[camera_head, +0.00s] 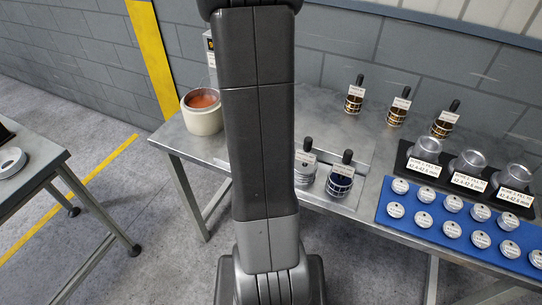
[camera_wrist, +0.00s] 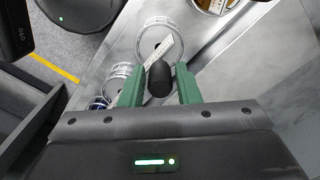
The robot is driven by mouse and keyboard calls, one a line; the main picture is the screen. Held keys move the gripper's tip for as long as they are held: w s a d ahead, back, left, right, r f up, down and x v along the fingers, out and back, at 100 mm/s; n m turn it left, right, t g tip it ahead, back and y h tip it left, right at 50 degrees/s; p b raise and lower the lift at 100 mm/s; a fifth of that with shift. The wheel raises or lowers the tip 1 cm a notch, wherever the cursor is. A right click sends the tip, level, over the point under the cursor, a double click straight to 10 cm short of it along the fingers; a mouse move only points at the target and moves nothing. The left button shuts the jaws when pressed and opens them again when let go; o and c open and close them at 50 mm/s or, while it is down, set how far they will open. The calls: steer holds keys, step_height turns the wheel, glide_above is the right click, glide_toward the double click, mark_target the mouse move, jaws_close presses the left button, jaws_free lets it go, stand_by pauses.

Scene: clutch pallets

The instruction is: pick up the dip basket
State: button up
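In the wrist view, a pale wire dip basket (camera_wrist: 144,38) with a white tag stands on the metal table, its black knobbed handle (camera_wrist: 160,79) rising toward the camera. My gripper (camera_wrist: 160,84) is open, with its green fingers on either side of that knob; narrow gaps seem to remain. In the head view, a silver dip basket (camera_head: 304,172) and a dark blue one (camera_head: 340,186) stand near the front edge. Brass-coloured baskets (camera_head: 354,104) stand farther back. My arm hides my gripper there.
A second basket (camera_wrist: 117,76) is close beside the left finger in the wrist view. A cream pot (camera_head: 203,120) stands at the table's left. A blue tray (camera_head: 390,222) of labelled discs and a black rack (camera_head: 411,168) with clear jars fill the right. A side table (camera_head: 40,158) is at left.

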jaws_close()
stand_by(1.0)
steer(key=shift+w+r, duration=0.15)
